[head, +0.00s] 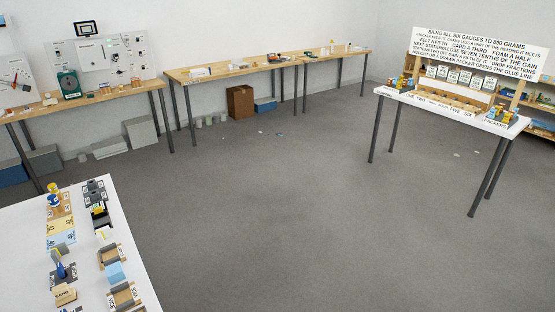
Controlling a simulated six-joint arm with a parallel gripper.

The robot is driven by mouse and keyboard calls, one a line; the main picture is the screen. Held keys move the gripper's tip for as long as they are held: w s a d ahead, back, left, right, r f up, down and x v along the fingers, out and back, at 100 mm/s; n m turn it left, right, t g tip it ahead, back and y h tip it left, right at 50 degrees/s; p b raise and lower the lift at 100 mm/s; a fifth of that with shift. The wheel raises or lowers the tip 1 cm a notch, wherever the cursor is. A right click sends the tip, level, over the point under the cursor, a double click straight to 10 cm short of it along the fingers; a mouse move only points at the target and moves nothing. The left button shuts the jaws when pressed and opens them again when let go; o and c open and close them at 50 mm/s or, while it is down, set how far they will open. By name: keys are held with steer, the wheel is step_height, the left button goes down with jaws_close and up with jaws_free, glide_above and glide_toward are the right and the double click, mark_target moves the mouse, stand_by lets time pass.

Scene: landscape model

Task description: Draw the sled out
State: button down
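My gripper is not in view. I cannot tell which object, if any, is the sled; the parts are small at this distance. A white table (22,255) at the lower left carries several small fixtures in two rows. Among them are a blue upright piece (59,264), a dark grey block (94,189), a black-and-yellow piece (99,211), a light blue pad (115,273) and a wooden block with lettering (65,293). The table runs out of the picture at the bottom left.
A white table (400,97) at the right holds a lettered sign (480,55) and several small packs. Wooden benches (230,70) line the walls; a brown box (240,101) stands under one. Grey floor (290,200) between the tables is mostly clear.

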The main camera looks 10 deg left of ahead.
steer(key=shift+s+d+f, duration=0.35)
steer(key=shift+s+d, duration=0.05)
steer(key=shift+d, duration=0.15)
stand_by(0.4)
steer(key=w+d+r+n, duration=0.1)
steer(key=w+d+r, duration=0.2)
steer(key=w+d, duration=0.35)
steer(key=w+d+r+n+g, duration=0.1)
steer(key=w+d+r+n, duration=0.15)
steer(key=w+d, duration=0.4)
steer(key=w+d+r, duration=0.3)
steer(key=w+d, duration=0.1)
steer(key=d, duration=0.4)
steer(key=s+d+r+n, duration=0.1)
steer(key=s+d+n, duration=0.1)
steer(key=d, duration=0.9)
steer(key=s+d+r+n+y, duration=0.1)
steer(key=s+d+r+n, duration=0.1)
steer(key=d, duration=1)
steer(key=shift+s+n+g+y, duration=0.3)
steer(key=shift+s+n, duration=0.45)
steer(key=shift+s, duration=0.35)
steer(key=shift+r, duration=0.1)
